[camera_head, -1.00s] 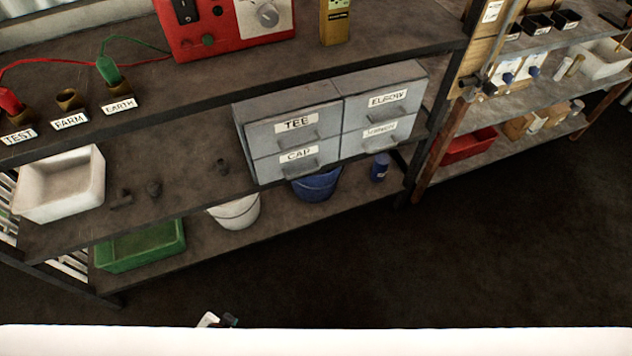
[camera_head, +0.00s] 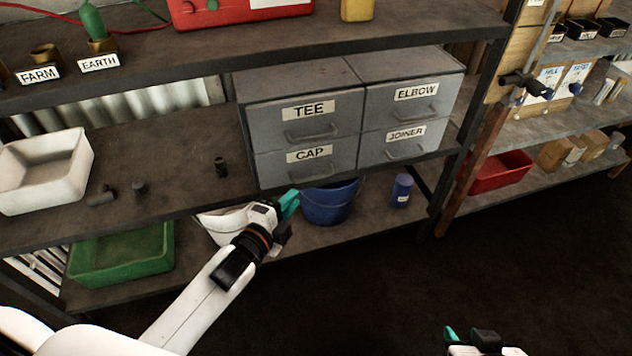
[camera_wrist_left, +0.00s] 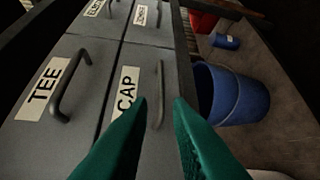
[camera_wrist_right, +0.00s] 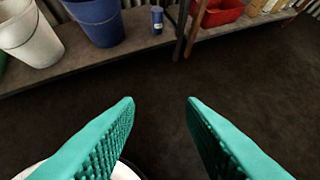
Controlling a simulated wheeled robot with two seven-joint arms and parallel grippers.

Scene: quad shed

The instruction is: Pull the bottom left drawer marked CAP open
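A grey unit of drawers stands on the middle shelf, with TEE, ELBOW, CAP and JOINER labels. The CAP drawer (camera_head: 275,164) is at bottom left and looks shut. Its bar handle (camera_head: 312,169) also shows in the left wrist view (camera_wrist_left: 159,95). My left gripper (camera_head: 291,203) is just below the CAP drawer in the head view. Its teal fingers (camera_wrist_left: 160,104) are apart and empty, pointing toward the CAP handle, which appears just beyond the tips; contact is not clear. My right gripper (camera_wrist_right: 160,102) is open and empty, low at the front over dark floor.
Below the drawers are a blue bucket (camera_head: 330,204), a white bucket (camera_head: 222,225) partly hidden by my left arm, and a blue can (camera_head: 401,190). A white tray (camera_head: 45,172) and small fittings stand left on the middle shelf. Open floor lies front right.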

